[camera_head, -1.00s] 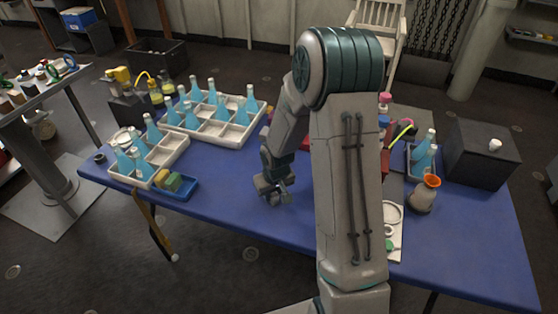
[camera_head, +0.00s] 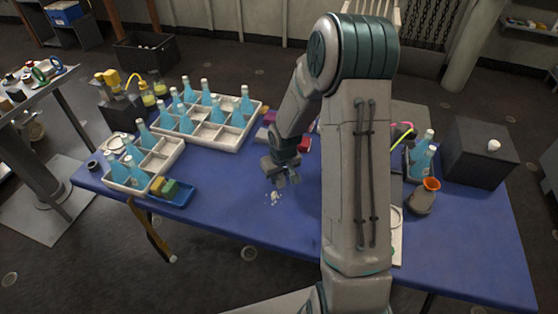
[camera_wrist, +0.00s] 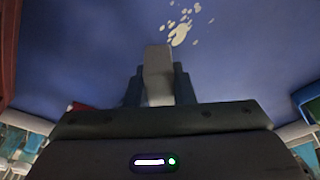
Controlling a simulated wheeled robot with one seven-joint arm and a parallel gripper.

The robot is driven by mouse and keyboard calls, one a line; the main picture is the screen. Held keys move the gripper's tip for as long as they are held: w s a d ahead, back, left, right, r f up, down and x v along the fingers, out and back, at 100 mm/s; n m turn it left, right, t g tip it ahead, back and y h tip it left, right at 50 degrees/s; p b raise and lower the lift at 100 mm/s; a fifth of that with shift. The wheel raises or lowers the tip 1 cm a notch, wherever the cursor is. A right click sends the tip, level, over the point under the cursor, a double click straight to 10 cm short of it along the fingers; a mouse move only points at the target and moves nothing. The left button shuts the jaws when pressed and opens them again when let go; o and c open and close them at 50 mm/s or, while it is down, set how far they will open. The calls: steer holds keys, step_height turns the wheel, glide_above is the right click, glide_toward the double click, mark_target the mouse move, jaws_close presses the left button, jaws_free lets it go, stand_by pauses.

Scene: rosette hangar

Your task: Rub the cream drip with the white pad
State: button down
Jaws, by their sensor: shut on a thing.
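The cream drip (camera_head: 273,197) is a small patch of pale spots on the blue table, just in front of my gripper in the head view. In the wrist view the drip (camera_wrist: 180,32) shows as one larger blot with several small specks around it. My gripper (camera_head: 284,180) is low over the table. In the wrist view my gripper (camera_wrist: 159,85) is shut on the white pad (camera_wrist: 158,70), which sticks out between the blue fingers. The pad's tip lies close to the drip in that picture; I cannot tell whether it touches the table.
The blue table (camera_head: 226,222) is clear in front of the drip. White crates (camera_head: 215,137) of blue bottles stand behind left. A blue tray (camera_head: 180,198) with sponges is at left. A bottle tray, an orange-rimmed jar (camera_head: 424,196) and a dark box (camera_head: 480,152) stand at right.

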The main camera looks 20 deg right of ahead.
steer(key=shift+w+r+p, duration=0.15)
steer(key=shift+r+p, duration=0.35)
steer(key=shift+r, duration=0.45)
steer(key=shift+r+p, duration=1)
steer(key=shift+r, duration=0.45)
steer(key=shift+f, duration=0.1)
